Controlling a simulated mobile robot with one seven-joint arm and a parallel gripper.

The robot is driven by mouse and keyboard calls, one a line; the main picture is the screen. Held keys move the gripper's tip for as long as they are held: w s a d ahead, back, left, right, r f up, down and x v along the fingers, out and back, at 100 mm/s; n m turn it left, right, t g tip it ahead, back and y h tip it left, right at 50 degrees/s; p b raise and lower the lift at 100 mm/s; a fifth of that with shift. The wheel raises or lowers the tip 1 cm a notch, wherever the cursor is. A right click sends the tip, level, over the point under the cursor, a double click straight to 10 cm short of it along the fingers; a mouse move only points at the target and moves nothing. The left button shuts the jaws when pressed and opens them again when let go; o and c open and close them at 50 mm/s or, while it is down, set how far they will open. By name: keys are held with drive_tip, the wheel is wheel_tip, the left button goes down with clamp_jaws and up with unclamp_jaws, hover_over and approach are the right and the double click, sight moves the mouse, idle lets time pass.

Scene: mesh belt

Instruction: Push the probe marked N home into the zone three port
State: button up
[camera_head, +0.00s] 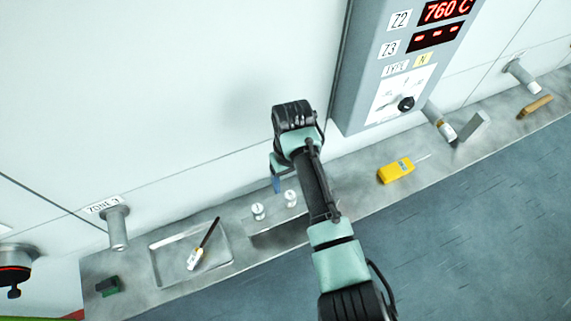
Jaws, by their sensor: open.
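The zone three port (117,230) is a grey metal tube below the ZONE 3 label (103,204), at the left; its opening looks empty. Two white-topped probes (258,211) (291,198) stand upright in a metal block (280,232) on the shelf. Marks on their tops are too small to read, so I cannot tell which one is N. My gripper (277,185) hangs just behind these probes, pointing down, mostly hidden by my own wrist. It is open, and I see nothing held in it.
A metal tray (225,257) on the shelf (345,190) holds a black-handled brush (206,242). A green-black block (108,286) is at far left. A yellow meter (396,170) lies right of my arm. The control panel (400,80) overhangs above, showing Z3 dashes and TYPE N. Another port (431,112) holds a fitting.

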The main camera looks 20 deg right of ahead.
sight(290, 195)
drive_tip(key=shift+s+f, duration=0.25)
drive_tip(key=shift+f+b, duration=0.25)
drive_tip(key=shift+b, duration=0.3)
drive_tip(key=shift+w+f+b, duration=0.2)
drive_tip(key=shift+f+b, duration=0.6)
drive_tip(key=shift+f, duration=0.15)
wheel_tip(290, 195, down, 3)
drive_tip(key=b, duration=0.3)
drive_tip(key=shift+s, duration=0.15)
drive_tip(key=shift+f+b, duration=1.3)
drive_tip(key=shift+f, duration=0.7)
drive_tip(key=shift+c, duration=0.3)
clamp_jaws()
drive_tip(key=shift+r, duration=0.1)
